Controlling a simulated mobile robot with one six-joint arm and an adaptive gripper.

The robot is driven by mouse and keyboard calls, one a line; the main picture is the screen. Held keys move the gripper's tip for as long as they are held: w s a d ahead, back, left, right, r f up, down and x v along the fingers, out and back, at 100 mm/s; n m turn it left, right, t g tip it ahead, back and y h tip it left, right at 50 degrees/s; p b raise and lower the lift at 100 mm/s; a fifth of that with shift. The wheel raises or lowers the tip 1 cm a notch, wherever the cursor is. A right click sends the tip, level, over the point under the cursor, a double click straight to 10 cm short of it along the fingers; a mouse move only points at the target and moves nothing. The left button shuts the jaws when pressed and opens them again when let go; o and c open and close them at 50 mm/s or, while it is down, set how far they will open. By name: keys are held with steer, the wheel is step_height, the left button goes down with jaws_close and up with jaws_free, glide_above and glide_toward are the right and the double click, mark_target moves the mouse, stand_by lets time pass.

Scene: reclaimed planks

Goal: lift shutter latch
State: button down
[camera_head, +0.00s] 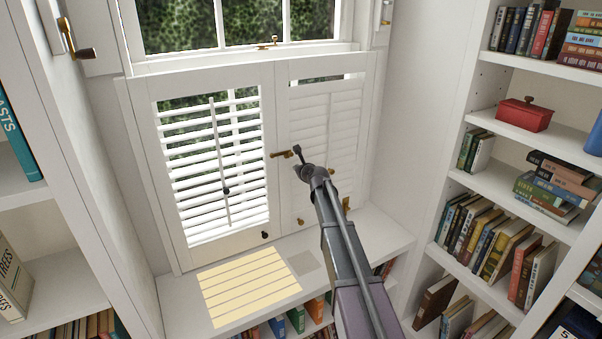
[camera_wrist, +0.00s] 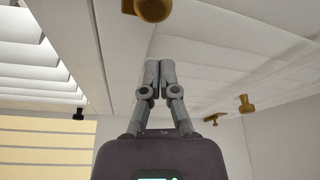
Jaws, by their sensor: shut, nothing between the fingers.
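The brass shutter latch (camera_head: 282,153) sits where the two white shutter panels meet, its bar lying roughly level across the seam. In the wrist view a brass piece that looks like part of the latch (camera_wrist: 152,8) shows at the top edge, cut off by the frame. My gripper (camera_head: 299,171) is just below and right of the latch in the head view, in front of the right panel. In the wrist view my gripper (camera_wrist: 154,68) has its fingers together and empty, pointing toward the brass piece, with a visible gap between. Whether it touches the panel is unclear.
The left shutter panel (camera_head: 212,160) has open slats; the right panel's slats (camera_head: 328,118) look closed. Small brass fittings (camera_wrist: 245,103) sit lower on the right panel. A windowsill (camera_head: 180,296) lies below. Bookshelves flank both sides, with a red box (camera_head: 524,114) at right.

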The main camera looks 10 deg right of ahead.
mark_target(282, 155)
steer(key=shift+s+a+r+p, duration=0.1)
steer(key=shift+a+r+p, duration=0.05)
steer(key=shift+r+p, duration=0.45)
steer(key=shift+s+a+r+p, duration=0.2)
steer(key=shift+r+p, duration=0.25)
steer(key=shift+r, duration=0.2)
steer(key=shift+s+a+r+p, duration=0.1)
steer(key=shift+a+r+p, duration=0.05)
steer(key=shift+r+p, duration=0.45)
